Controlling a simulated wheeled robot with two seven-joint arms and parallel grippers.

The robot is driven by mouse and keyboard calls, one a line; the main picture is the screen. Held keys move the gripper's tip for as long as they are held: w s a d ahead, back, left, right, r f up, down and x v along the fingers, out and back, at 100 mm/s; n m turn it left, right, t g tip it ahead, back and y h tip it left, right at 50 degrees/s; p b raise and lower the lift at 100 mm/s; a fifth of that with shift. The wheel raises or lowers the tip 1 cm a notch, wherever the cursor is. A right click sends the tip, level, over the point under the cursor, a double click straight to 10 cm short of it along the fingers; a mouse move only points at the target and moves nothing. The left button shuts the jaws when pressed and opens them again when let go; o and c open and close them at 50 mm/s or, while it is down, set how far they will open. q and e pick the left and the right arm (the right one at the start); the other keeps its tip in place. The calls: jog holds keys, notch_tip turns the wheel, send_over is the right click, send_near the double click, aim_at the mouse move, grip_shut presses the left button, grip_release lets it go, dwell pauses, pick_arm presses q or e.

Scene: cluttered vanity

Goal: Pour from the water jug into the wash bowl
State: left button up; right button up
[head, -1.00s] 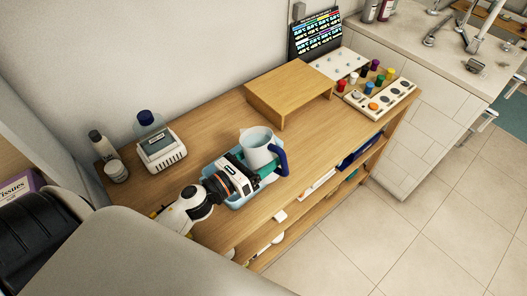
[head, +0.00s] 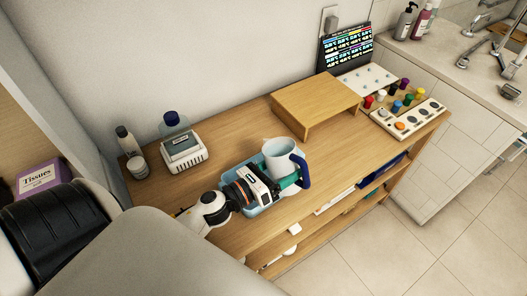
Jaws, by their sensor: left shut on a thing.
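The water jug (head: 277,158) is pale with a dark blue handle on its right side. It is near upright, over or at the far right end of the light blue wash bowl (head: 229,166). My left gripper (head: 287,182) comes in from the lower left across the bowl. Its teal fingers are shut on the jug at the handle side. The gripper hides much of the bowl, and I cannot see inside the jug or whether its base touches the bowl. My right gripper is not in view.
A wooden riser (head: 318,100) stands behind the jug to the right. A grey-white device (head: 184,154) and small bottles (head: 126,140) stand at the left. The tabletop right of the jug (head: 345,148) is clear.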

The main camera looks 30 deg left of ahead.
pick_arm(q)
jog(key=shift+d+r+n, duration=0.1)
jog(key=shift+d+n, duration=0.1)
jog(key=shift+n, duration=0.1)
jog(key=shift+d+n, duration=0.1)
jog(key=shift+n, duration=0.3)
dwell(0.4)
jog(key=shift+d+n+t, duration=0.15)
jog(key=shift+n+t, duration=0.15)
jog(key=shift+n, duration=0.1)
jog(key=shift+s+n, duration=0.1)
jog(key=shift+n, duration=0.4)
jog(key=shift+d+n, duration=0.1)
jog(key=shift+n, duration=0.3)
